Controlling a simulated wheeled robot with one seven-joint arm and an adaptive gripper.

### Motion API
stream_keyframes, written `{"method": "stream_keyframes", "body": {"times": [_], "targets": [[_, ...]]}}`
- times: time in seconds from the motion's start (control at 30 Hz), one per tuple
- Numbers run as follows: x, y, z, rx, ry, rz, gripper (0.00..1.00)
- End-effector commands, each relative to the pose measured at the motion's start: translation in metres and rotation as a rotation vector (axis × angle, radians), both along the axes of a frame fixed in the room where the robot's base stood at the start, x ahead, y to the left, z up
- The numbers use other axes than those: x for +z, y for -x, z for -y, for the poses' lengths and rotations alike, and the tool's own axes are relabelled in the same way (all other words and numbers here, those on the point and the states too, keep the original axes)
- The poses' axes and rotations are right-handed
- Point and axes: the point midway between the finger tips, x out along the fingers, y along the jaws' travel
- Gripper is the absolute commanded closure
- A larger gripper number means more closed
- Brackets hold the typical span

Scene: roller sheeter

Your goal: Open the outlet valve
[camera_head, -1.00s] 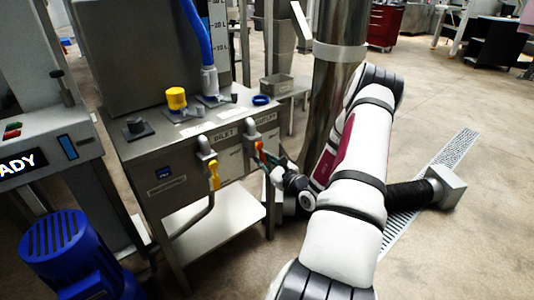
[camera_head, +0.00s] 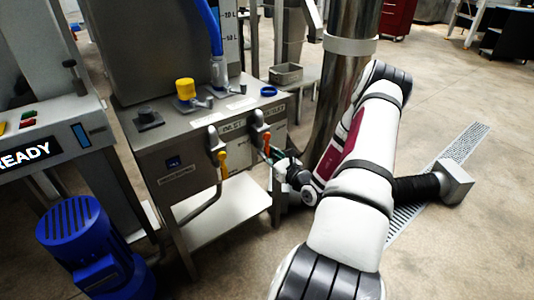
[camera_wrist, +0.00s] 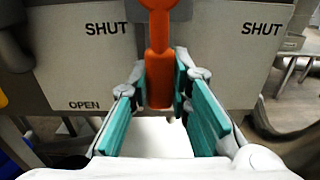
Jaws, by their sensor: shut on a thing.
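The outlet valve has an orange-red lever (camera_head: 267,145) on the front of the grey steel cabinet, below the OUTLET label. In the wrist view the orange lever (camera_wrist: 159,65) hangs straight down from its round pivot. My gripper (camera_head: 284,160) is at this lever, and in the wrist view its teal-padded fingers (camera_wrist: 166,88) are shut on the lever's lower part. A SHUT label (camera_wrist: 106,28) is at upper left of the lever, and an OPEN label (camera_wrist: 84,105) is lower left. Another SHUT label (camera_wrist: 262,28) is at the right.
The inlet valve's yellow lever (camera_head: 222,165) hangs down to the left of the outlet valve. A steel column (camera_head: 343,90) stands close behind my arm. A blue motor (camera_head: 85,245) is at lower left. Open floor lies to the right, with a drain grate (camera_head: 470,145).

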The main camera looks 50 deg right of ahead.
Motion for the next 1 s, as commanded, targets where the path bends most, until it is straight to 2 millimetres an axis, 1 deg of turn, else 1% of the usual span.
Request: {"method": "stream_keyframes", "body": {"times": [0.03, 0.07, 0.1, 0.13, 0.43, 0.57, 0.67, 0.9, 1.0], "targets": [[-0.002, 0.0, -0.002, 0.003, -0.009, -0.002, 0.8], [-0.002, 0.0, -0.003, 0.004, -0.008, -0.002, 0.73], [-0.002, 0.0, -0.003, 0.004, -0.008, -0.002, 0.64], [-0.001, 0.0, -0.002, 0.003, -0.007, -0.001, 0.61], [-0.001, 0.001, -0.001, 0.002, -0.003, 0.0, 0.61], [-0.001, 0.009, -0.003, 0.001, -0.004, -0.002, 0.61], [-0.001, 0.023, -0.006, 0.001, -0.004, -0.002, 0.61], [-0.001, 0.071, -0.018, -0.001, -0.005, -0.002, 0.61], [-0.001, 0.089, -0.022, 0.0, -0.004, -0.002, 0.61]]}}
